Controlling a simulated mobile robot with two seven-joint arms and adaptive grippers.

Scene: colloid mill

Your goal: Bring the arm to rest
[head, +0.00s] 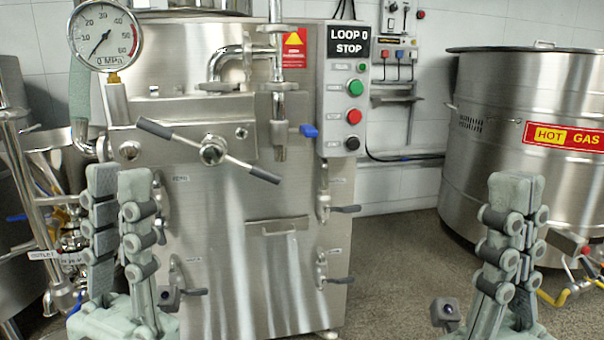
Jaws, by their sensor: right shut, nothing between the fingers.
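My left gripper (120,185) stands upright at the lower left of the head view, in front of the mill's steel cabinet. Its two fingers show apart, with a ribbed pad visible on one, and nothing is seen between them. My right gripper (515,190) stands upright at the lower right, in front of the floor and the large steel vessel. Its fingers are together and hold nothing. Neither gripper visibly holds any part of the machine. The wrists and most of both arms are out of view.
The mill cabinet (250,215) carries a gauge (105,36), a crossbar handle (211,150) and a button panel (344,95). A steel vessel (500,170) labelled hot gas stands at right. Pipes and valves (70,240) crowd the left. Bare floor (400,260) shows between cabinet and vessel.

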